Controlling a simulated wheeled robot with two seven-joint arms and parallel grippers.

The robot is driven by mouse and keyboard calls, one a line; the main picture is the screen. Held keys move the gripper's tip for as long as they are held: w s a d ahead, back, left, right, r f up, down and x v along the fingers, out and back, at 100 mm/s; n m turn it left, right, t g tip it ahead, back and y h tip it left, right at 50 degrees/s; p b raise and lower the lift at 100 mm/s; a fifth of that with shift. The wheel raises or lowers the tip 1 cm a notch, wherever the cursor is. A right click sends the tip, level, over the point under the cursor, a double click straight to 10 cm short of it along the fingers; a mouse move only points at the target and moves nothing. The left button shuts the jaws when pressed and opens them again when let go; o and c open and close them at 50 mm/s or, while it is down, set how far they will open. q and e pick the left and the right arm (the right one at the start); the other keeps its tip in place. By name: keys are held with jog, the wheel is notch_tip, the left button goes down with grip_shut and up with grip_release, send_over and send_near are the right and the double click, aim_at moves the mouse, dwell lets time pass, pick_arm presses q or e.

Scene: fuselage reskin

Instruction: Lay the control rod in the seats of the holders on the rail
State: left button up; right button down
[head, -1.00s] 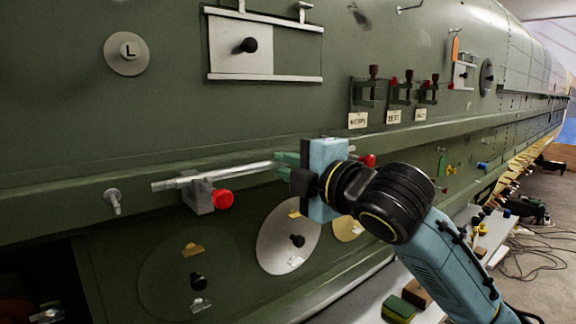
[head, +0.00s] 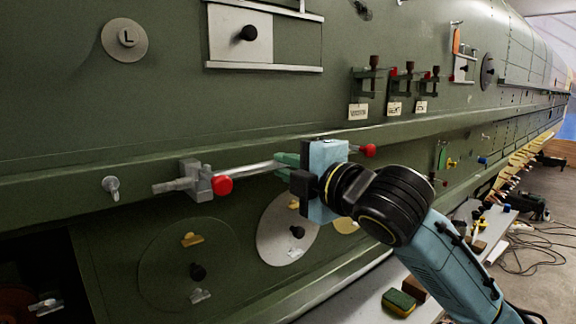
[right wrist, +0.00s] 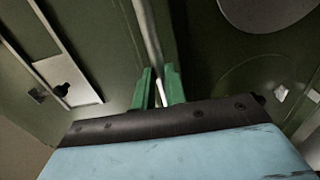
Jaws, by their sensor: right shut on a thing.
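The control rod (head: 240,172) is a thin pale metal bar running along the front of the green rail (head: 60,188). My right gripper (head: 284,163) is shut on it near its middle, with green fingertips. In the right wrist view the rod (right wrist: 148,35) runs up and away from between the fingers (right wrist: 158,90). The left holder (head: 198,178) is a grey block with a red knob (head: 222,185); the rod crosses it and its end sticks out to the left. Another red knob (head: 369,150) shows beyond my gripper; its holder is mostly hidden. I cannot tell whether the rod rests in the seats.
A small grey peg (head: 111,188) sticks out of the rail at left. Several clamps (head: 408,85) with labels hang above the rail. Round plates (head: 288,230) lie below it. A bench (head: 350,305) with a green-yellow block (head: 398,303) stands below right.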

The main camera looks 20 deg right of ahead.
jog(key=c, duration=1.4)
grip_release()
jog(key=shift+o, duration=0.2)
jog(key=shift+s, duration=0.1)
